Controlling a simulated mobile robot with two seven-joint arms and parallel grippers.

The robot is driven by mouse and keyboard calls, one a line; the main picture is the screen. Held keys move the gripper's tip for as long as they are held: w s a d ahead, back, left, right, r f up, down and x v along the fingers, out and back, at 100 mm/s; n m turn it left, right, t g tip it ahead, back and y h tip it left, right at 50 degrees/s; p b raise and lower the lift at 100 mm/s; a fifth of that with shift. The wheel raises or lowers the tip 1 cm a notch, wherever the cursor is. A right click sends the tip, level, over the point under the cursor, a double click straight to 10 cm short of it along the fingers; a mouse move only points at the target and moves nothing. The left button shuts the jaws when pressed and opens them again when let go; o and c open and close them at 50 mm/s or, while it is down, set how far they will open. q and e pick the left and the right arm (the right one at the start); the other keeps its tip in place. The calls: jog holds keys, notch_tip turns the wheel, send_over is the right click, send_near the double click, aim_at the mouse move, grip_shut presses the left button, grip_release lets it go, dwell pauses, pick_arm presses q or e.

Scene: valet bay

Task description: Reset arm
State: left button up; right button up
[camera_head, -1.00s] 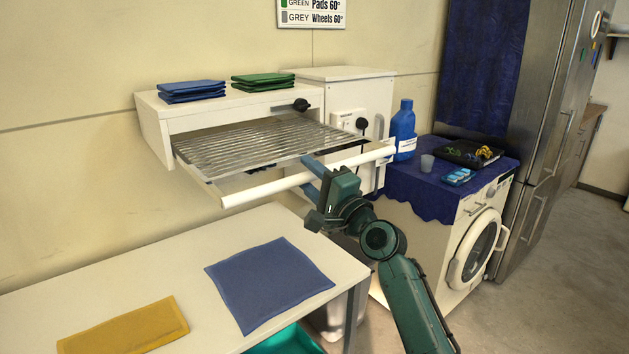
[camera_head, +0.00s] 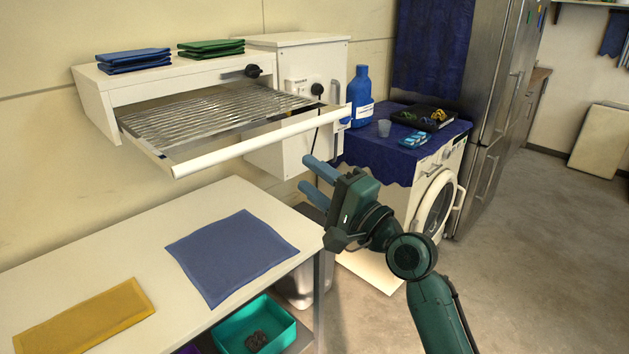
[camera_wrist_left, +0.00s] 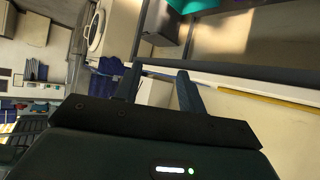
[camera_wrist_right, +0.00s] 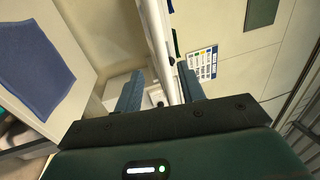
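My right gripper (camera_head: 314,182) is in the middle of the head view, in front of the pulled-out rack drawer (camera_head: 262,142) and clear of its white front bar. Its two blue fingers are apart with nothing between them, and they show open in the right wrist view (camera_wrist_right: 160,92) too. My left gripper is outside the head view. In the left wrist view its fingers (camera_wrist_left: 158,90) are spread and empty. The drawer stands open from the white cabinet (camera_head: 100,98), its wire rack bare.
A table (camera_head: 150,238) holds a blue cloth (camera_head: 232,255) and a yellow cloth (camera_head: 85,318). A teal bin (camera_head: 282,322) is below. A washing machine (camera_head: 446,190) with a blue bottle (camera_head: 361,95) on top stands behind my right arm. Floor at right is clear.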

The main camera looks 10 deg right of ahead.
jog(key=s+d+f+n+g+h+p, duration=0.1)
jog(key=s+d+f+n+h, duration=0.3)
jog(key=f, duration=0.7)
jog(key=s+a+f+n+g+h, duration=0.15)
jog(key=s+f, duration=0.35)
jog(key=f, duration=0.7)
jog(key=s+d+f+n+g+h, duration=0.1)
jog(key=s+f+n, duration=0.3)
jog(key=s, duration=0.3)
jog(key=s+d+f+n+g+h+p, duration=0.1)
jog(key=s+d+f+n+g+h, duration=0.1)
jog(key=s+f+n, duration=0.2)
jog(key=s+f, duration=0.3)
jog(key=s, duration=0.1)
jog(key=shift+s+f, duration=0.15)
jog(key=shift+s, duration=0.1)
